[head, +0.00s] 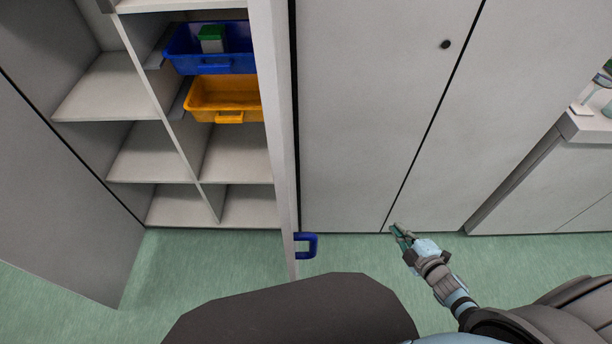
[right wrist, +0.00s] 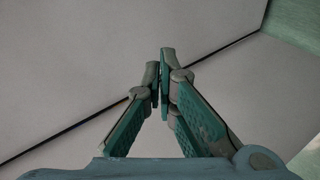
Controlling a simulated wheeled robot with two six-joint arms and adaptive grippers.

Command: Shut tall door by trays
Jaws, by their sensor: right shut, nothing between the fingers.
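A tall cabinet door (head: 273,90) stands open, seen nearly edge-on beside the trays. A blue handle (head: 306,245) sits low on its right face. A blue tray (head: 215,62) and a yellow tray (head: 225,102) rest in the open cabinet just left of this door. My right gripper (head: 397,234) is shut and empty, to the right of the blue handle and apart from it. In the right wrist view the fingertips (right wrist: 160,72) meet in front of plain grey cabinet panels. My left gripper is not in view.
Another grey panel (head: 50,200) stands at the left of the open shelves (head: 110,85). Closed grey doors (head: 375,100) with a dark round knob (head: 445,44) fill the middle. A bench (head: 590,125) stands at the right. Green floor (head: 200,270) shows in front.

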